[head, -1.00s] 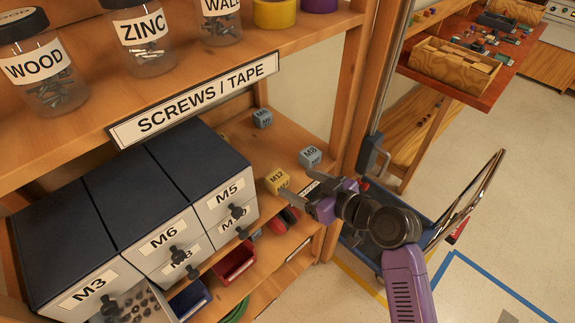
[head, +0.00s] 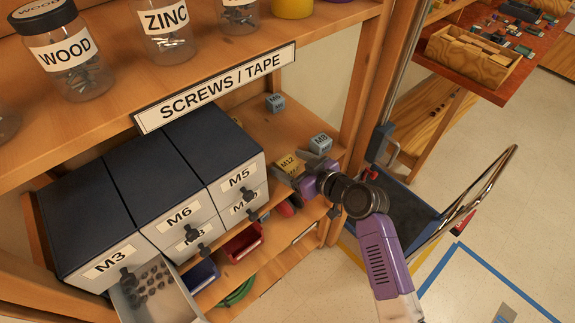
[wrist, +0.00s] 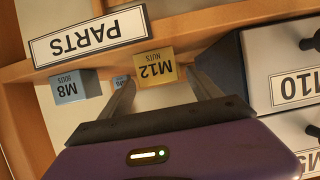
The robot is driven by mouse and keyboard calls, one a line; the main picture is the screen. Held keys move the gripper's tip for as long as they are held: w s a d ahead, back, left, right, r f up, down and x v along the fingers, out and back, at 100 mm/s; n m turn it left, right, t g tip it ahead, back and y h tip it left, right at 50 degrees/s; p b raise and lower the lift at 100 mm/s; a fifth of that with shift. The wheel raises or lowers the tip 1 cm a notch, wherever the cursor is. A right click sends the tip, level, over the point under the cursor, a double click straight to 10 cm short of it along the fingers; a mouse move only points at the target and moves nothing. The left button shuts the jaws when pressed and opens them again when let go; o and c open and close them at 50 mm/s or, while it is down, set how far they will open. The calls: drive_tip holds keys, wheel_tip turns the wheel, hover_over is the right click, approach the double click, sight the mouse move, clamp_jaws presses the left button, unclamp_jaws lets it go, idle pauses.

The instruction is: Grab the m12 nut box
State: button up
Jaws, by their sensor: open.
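The M12 nut box (head: 289,163) is a small yellow cube on the wooden shelf, right of the drawer cabinets. In the wrist view the yellow M12 nuts box (wrist: 155,68) appears upside down, between and just beyond my fingertips. My gripper (head: 296,172) is at the shelf front, its fingers pointing at the box. In the wrist view my gripper (wrist: 158,85) is open, one finger on each side of the box's face. I cannot tell whether either finger touches it.
A blue-grey M8 bolts box (head: 320,143) stands close to the right of the yellow box. Another blue-grey box (head: 275,102) is farther back. Dark-topped drawer cabinets (head: 185,150) stand at left, their side near one finger. A "PARTS" label (wrist: 88,37) is on the shelf edge.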

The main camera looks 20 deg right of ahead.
clamp_jaws()
drive_tip(key=shift+r, duration=0.1)
